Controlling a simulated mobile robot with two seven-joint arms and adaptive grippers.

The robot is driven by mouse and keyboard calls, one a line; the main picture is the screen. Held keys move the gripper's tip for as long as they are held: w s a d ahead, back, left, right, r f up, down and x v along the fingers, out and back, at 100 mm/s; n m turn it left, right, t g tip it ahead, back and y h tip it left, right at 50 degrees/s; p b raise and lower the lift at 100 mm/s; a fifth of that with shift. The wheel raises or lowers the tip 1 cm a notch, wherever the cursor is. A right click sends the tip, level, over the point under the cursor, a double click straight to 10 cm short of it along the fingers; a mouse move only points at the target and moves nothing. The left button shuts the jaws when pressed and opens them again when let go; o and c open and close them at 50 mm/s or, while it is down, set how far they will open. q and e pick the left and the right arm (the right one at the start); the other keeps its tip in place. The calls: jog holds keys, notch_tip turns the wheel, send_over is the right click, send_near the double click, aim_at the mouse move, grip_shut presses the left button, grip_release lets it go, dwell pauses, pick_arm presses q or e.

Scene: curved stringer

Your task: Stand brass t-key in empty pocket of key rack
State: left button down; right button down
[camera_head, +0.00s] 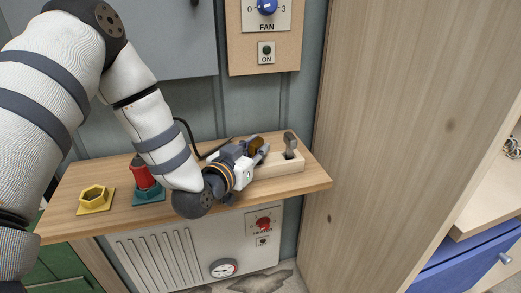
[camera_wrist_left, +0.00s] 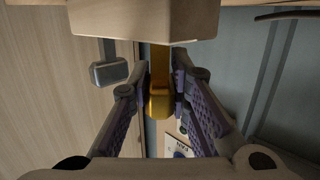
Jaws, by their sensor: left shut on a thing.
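The brass t-key (camera_wrist_left: 160,98) is between the fingers of my left gripper (camera_wrist_left: 160,90), which is shut on it. In the left wrist view its stem runs to the edge of the pale wooden key rack (camera_wrist_left: 145,18), where its end is hidden. I cannot tell whether it is inside a pocket. In the head view my left gripper (camera_head: 258,148) is over the rack (camera_head: 285,167), and the brass key (camera_head: 257,143) shows partly. A grey t-key (camera_head: 290,141) stands upright at the rack's right end; it also shows in the wrist view (camera_wrist_left: 108,73). My right gripper is not in view.
The rack stands on a wooden shelf (camera_head: 110,215). A yellow hexagonal piece (camera_head: 94,199) and a red piece in a teal base (camera_head: 146,178) are to the left. A tall wooden panel (camera_head: 400,130) rises at right. A fan switch panel (camera_head: 265,50) hangs above.

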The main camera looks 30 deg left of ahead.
pick_arm(q)
jog(key=c, duration=1.9)
grip_release()
jog(key=shift+s+d+r, duration=0.1)
jog(key=shift+r, duration=0.15)
jog(key=o, duration=0.4)
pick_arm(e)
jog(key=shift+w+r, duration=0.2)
